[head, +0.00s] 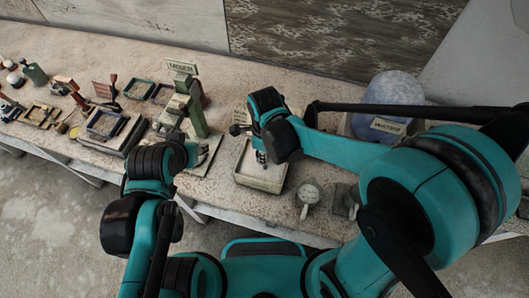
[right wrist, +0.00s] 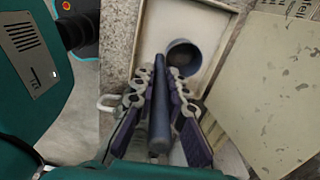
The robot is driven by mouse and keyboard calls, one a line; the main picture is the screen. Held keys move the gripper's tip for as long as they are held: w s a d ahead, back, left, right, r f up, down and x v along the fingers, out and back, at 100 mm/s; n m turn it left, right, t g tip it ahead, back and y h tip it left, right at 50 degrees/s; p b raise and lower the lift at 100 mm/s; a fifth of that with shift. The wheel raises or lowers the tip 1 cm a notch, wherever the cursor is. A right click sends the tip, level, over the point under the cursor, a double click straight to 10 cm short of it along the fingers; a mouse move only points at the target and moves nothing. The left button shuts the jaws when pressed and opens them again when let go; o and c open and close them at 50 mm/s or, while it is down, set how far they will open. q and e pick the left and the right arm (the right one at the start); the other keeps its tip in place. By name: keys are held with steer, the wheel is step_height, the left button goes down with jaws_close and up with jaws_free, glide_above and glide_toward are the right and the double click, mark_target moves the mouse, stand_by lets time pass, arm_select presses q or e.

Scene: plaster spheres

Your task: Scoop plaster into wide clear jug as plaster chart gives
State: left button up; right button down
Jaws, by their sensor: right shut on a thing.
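My right gripper (right wrist: 166,75) is shut on the handle of a dark blue scoop (right wrist: 159,110). The scoop's round cup (right wrist: 183,56) is over or in a pale shallow tray (right wrist: 207,77); I cannot tell if it touches the bottom. In the head view my right gripper (head: 262,156) points down over the same tray (head: 257,184), and the scoop is mostly hidden. My left arm's end is by the mixer stand, but its jaws are not distinguishable. I cannot make out the wide clear jug. A printed sheet (right wrist: 294,6) shows at the wrist view's top, its text unreadable.
A green stand (head: 197,112) with a "MIXER" sign (head: 182,68) is left of the tray. Framed trays (head: 106,124) and several small tools crowd the left bench. A dial device (head: 308,195) stands right of the tray.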

mark_target(265, 166)
steer(key=shift+f+b, duration=3.05)
steer(key=shift+f, duration=0.75)
steer(key=shift+r, duration=0.1)
step_height(265, 166, up, 10)
steer(key=p, duration=0.8)
